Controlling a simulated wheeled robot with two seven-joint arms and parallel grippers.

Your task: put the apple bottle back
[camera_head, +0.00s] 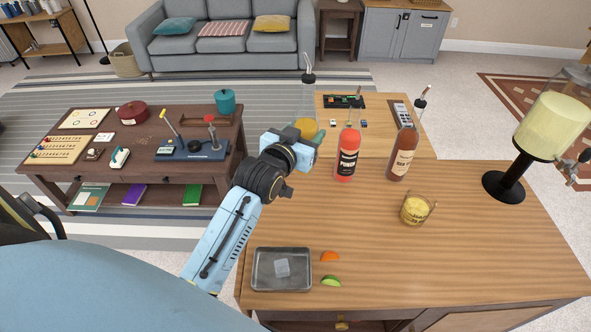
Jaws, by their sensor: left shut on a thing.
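My left gripper (312,145) is shut on a bottle with yellow-green contents (305,125), at the left edge of the wooden bar counter. I take it to be the apple bottle; its label does not show. The gripper hides its lower part, so I cannot tell whether it touches the counter. A black pour spout (308,77) shows above it. To the right stand a red bottle with a black label (347,158) and an amber-brown bottle with a pale label (402,158), both upright. My right gripper is not in view.
A glass with yellow drink (415,210) stands right of centre. A drink dispenser (540,130) stands at the right. A grey tray (258,270), an orange slice (330,257) and a green slice (331,281) lie at the front. The middle front counter is clear.

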